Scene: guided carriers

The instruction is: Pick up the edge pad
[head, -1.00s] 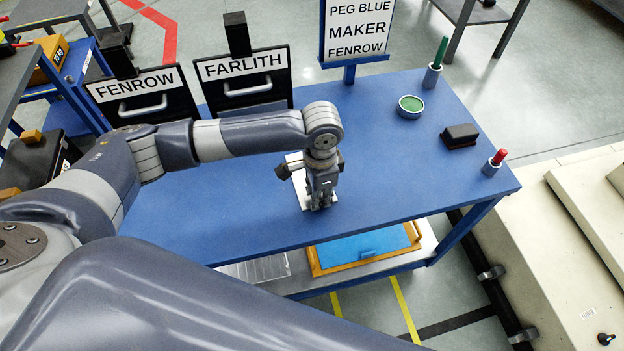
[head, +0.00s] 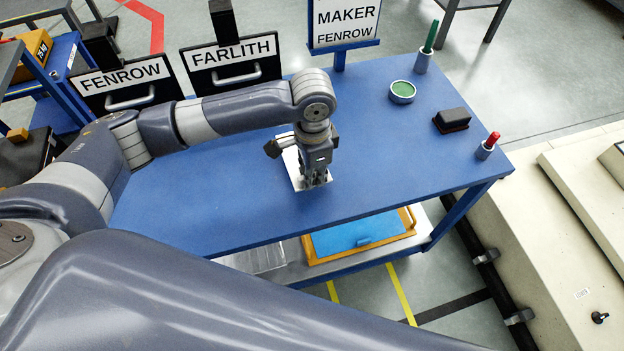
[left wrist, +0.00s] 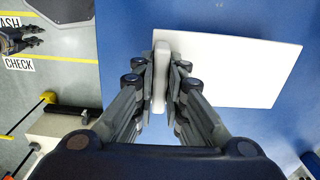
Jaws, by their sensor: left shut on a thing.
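The edge pad appears to be the narrow pale bar (left wrist: 160,78) in the left wrist view. My left gripper (left wrist: 161,85) is shut on it, with one finger on each side. The same gripper (head: 316,184) shows in the head view low over the blue table, near its front edge. A white flat sheet (left wrist: 245,72) lies on the table beside the bar; part of it also shows in the head view (head: 292,166). Whether the bar touches the sheet or table is unclear. A dark hand-like shape, probably my right gripper (left wrist: 36,36), is small at the left wrist view's upper left.
The blue table (head: 210,205) holds a green round dish (head: 402,92), a black block (head: 451,120), a green peg (head: 431,38) and a red peg (head: 492,141) in holders on the right. FENROW and FARLITH bins stand at the back. The table's middle right is clear.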

